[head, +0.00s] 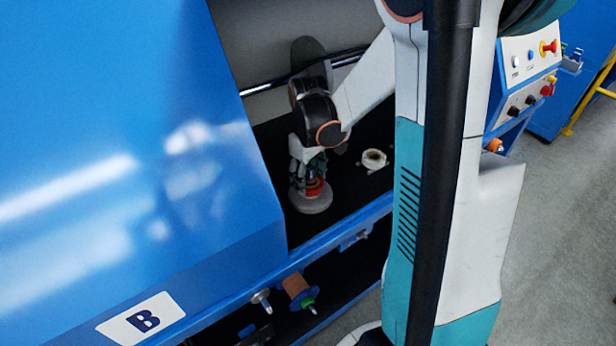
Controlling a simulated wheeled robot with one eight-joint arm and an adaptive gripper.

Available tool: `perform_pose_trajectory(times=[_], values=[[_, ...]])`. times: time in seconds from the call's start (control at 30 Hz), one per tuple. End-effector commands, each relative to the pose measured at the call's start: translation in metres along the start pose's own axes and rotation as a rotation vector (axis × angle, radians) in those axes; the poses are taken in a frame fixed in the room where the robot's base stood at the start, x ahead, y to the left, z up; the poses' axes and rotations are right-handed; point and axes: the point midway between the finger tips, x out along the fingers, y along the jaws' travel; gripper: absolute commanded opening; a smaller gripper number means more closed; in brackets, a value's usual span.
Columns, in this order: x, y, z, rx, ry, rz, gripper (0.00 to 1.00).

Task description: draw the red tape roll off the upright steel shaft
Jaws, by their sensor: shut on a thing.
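The red tape roll (315,188) shows in the head view low over a round grey base (312,204) on the black deck of the blue machine. My gripper (308,177) is right at the roll from above and is shut on it. The fingers cover the roll's upper left part. The upright steel shaft is hidden by the gripper and the roll, so I cannot tell how far the roll sits along it.
A white roll (374,159) lies on the deck to the right. The blue machine housing (130,150) rises close on the left. A horizontal steel bar (262,86) runs behind my wrist. Spools (298,290) sit below the deck's front edge. A control panel (530,62) stands at the right.

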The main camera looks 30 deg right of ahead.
Motion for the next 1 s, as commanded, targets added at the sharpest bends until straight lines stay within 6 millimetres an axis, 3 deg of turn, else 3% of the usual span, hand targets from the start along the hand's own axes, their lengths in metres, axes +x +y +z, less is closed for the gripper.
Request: perform_pose_trajectory(times=[1.0], values=[[-0.019, 0.000, 0.000, 0.000, 0.000, 0.000, 0.32]])
